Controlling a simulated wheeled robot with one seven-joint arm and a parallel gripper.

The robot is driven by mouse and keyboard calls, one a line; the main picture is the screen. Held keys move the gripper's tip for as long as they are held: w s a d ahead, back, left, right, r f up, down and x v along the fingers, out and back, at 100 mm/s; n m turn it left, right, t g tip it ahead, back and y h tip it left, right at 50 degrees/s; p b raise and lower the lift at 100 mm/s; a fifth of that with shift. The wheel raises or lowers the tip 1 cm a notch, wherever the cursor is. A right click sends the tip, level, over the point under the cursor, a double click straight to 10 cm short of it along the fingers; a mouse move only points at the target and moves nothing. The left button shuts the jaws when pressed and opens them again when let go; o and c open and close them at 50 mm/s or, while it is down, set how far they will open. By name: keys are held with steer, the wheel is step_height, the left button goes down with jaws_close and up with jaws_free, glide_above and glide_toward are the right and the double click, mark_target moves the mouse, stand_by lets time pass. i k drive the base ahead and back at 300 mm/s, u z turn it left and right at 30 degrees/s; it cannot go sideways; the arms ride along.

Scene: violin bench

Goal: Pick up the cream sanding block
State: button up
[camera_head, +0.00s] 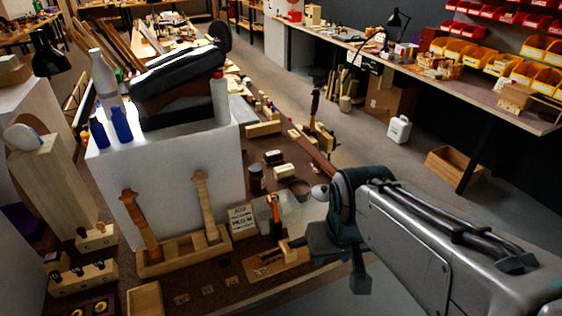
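A small cream block (291,252) sits at the front right of the brown bench, by a flat wooden board (262,267). It looks like the sanding block, but it is small and partly covered by my gripper, so I cannot be sure. My gripper (330,250) comes in from the right, with its dark parts just right of the block. In this view they overlap or nearly touch it. The fingertips are not clearly visible, so I cannot tell whether they are open or closed, or whether they touch the block.
An orange-headed tool (275,207) stands behind the block, beside a lettered card (242,220). A wooden tray (183,257) holding two violin necks is to the left. A white pedestal (175,175) carries a dark case and bottles. Small tins and blocks lie farther back.

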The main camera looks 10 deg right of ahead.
mark_target(283, 172)
steer(key=k, duration=0.45)
steer(key=z, duration=1.35)
steer(key=i, duration=4.05)
steer(key=u, duration=3.85)
steer(key=i, duration=0.55)
steer(key=z, duration=0.1)
